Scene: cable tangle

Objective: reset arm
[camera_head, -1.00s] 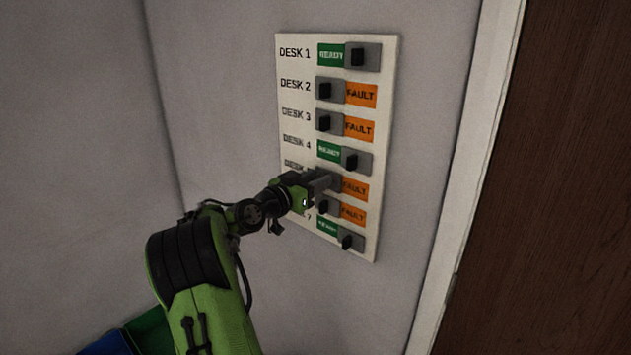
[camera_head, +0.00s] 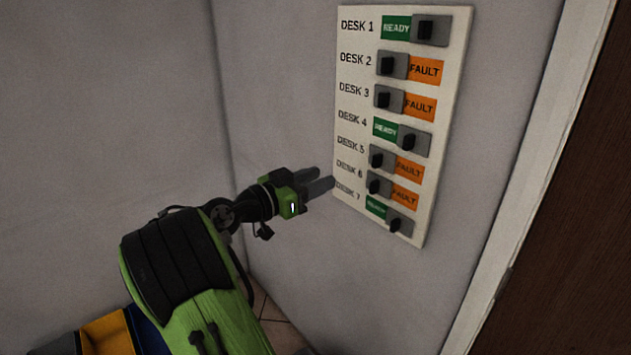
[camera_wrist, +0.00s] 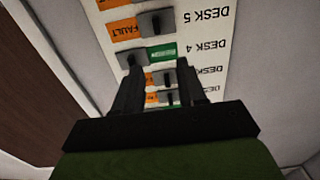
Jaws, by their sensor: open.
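My gripper (camera_head: 318,184) is open and empty, its two fingers apart. In the head view it sits in front of the wall just left of the switch panel (camera_head: 443,95), near the lower labels. The panel is white with slide switches for DESK 1 to DESK 7. DESK 1, 4 and 7 show green READY; DESK 2, 3, 5 and 6 show orange FAULT. In the wrist view the open fingers (camera_wrist: 156,78) point at the panel, which appears upside down, with the DESK 4 switch (camera_wrist: 132,60) and DESK 5 switch (camera_wrist: 157,22) in view.
A white door frame (camera_head: 535,180) and a dark brown door (camera_head: 570,240) stand right of the panel. Yellow (camera_head: 108,335) and blue (camera_head: 148,330) items lie at the lower left. The grey wall left of the gripper is clear.

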